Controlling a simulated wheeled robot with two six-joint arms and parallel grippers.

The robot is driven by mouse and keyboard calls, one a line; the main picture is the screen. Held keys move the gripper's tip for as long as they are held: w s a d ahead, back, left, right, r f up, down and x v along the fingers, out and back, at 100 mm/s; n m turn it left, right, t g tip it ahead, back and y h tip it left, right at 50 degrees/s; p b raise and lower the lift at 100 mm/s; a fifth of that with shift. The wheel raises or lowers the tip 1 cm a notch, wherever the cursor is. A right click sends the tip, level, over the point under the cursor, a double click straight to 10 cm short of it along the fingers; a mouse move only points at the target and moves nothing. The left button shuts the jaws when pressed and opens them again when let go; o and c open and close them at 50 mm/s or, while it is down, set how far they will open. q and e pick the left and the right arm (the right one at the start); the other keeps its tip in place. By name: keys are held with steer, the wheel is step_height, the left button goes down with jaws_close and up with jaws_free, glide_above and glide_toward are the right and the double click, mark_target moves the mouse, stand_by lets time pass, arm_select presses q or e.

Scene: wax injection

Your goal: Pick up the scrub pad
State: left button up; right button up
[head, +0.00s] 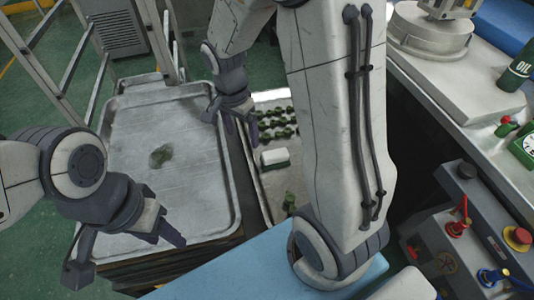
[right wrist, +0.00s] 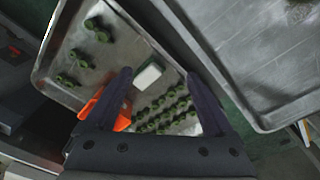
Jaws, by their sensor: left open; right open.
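A small white block, which looks like the scrub pad (head: 275,157), lies on the narrower metal tray (head: 268,199) among green wax pieces. It also shows in the right wrist view (right wrist: 149,76), between the fingers in the picture. My right gripper (head: 231,128) is open and empty, pointing down above this tray, apart from the pad. Its fingers frame the pad in the right wrist view (right wrist: 159,76). My left gripper (head: 128,254) is open and empty over the near edge of the larger tray (head: 122,130).
Rows of green wax pieces (right wrist: 165,110) lie close beside the pad. An orange object (right wrist: 92,108) is near the right gripper's left finger. A control box (head: 470,235) stands at right; my right arm hides part of the narrower tray.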

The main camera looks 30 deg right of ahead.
steer(key=w+d+f+m+b, duration=0.2)
steer(key=w+d+f+m, duration=0.1)
steer(key=d+f+m, duration=0.6)
glide_above(276, 154)
steer(key=f, duration=0.3)
steer(key=shift+w+a+f+n+g, duration=0.3)
steer(key=shift+f+n, duration=0.05)
steer(key=shift+n, duration=0.05)
steer(key=shift+s+d+f+b, duration=0.1)
steer(key=shift+d+f+b, duration=0.1)
steer(key=shift+f, duration=1.35)
steer(key=shift+s+d+f+b, duration=0.1)
steer(key=shift+f+b, duration=0.1)
steer(key=shift+f, duration=1.35)
arm_select(q)
step_height(276, 154, down, 4)
steer(key=shift+s+f, duration=0.1)
arm_select(e)
steer(key=shift+c, duration=0.3)
jaws_close()
steer(key=shift+r, duration=0.1)
